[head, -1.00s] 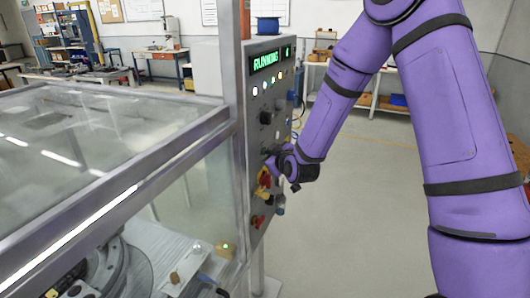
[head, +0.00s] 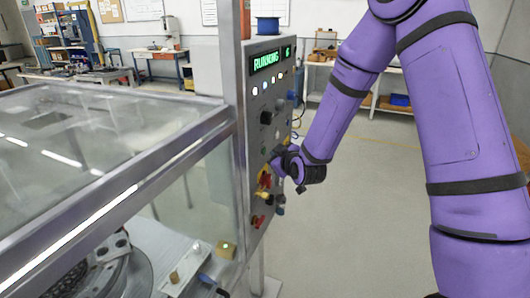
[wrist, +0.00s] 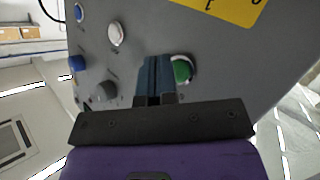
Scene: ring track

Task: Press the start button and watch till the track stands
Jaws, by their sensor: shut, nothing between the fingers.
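The control panel (head: 266,100) stands at the corner post, and its green display (head: 265,62) reads RUNNING with a small character beside it. In the wrist view the green start button (wrist: 182,70) sits just right of my fingertips, partly covered by them. My gripper (wrist: 156,72) is shut and empty, close to the panel face; I cannot tell if it touches. It also shows in the head view (head: 277,162), at the panel's lower half. Under the clear guard, part of the ring track (head: 128,272) shows at lower left; most of it is out of view.
A red and yellow stop knob (head: 264,177) sits just below my gripper, with a red switch (head: 257,221) lower down. White (wrist: 116,34) and blue (wrist: 77,62) buttons are nearby. The framed guard (head: 110,210) fills the left. Floor right of the panel is clear.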

